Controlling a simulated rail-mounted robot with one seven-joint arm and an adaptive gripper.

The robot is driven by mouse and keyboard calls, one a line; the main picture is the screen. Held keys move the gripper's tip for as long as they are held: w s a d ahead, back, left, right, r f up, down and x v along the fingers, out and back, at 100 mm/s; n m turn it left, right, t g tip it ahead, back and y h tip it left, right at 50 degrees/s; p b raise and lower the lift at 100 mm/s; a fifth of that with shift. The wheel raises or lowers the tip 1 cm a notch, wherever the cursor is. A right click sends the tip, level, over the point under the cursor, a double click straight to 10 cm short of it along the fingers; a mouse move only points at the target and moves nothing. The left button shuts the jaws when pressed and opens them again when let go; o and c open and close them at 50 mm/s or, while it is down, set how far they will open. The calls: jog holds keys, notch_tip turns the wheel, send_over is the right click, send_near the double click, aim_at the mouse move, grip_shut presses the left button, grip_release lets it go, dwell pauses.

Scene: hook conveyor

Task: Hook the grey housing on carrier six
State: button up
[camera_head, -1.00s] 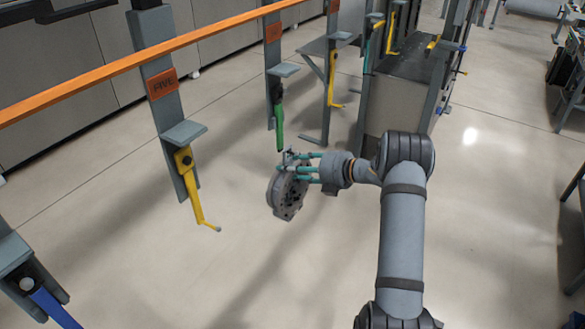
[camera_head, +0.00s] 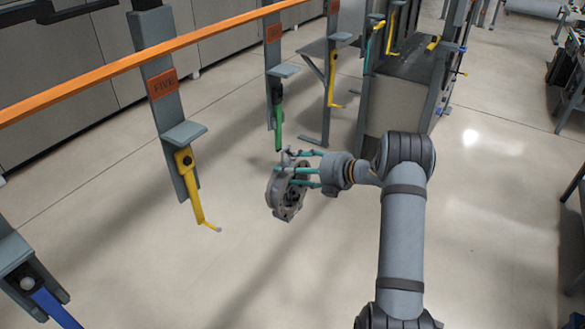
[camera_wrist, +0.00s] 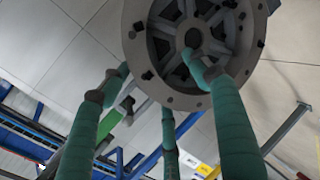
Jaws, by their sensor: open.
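The grey housing (camera_head: 287,192), a round metal casting with a hub and bolt holes, is in the air just below the green hook (camera_head: 279,128) of carrier six (camera_head: 273,60). The contact between hook and housing is too small to make out. My gripper (camera_head: 291,168) is open, its teal fingers spread at the housing's upper right side. In the wrist view the housing (camera_wrist: 185,92) fills the top centre, with the fingers reaching up around its lower part. The green hook (camera_wrist: 108,126) shows there between the fingers, its metal tip near the housing's rim.
Carrier five (camera_head: 165,95) with a yellow hook (camera_head: 193,185) hangs to the left. Another yellow hook (camera_head: 332,85) hangs behind. An orange rail (camera_head: 160,48) runs above. A dark-topped cabinet (camera_head: 400,90) stands behind my arm. The floor below is clear.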

jog(key=v, duration=1.2)
jog(key=shift+r, duration=0.1)
jog(key=x, duration=1.2)
jog(key=shift+w+a, duration=0.1)
jog(key=shift+r+p, duration=0.45)
jog(key=shift+p, duration=0.25)
jog(key=shift+s+d+r, duration=0.2)
jog(key=shift+s+d, duration=0.1)
jog(key=shift+d, duration=0.3)
jog(key=shift+a+f, duration=0.1)
jog(key=shift+f, duration=0.1)
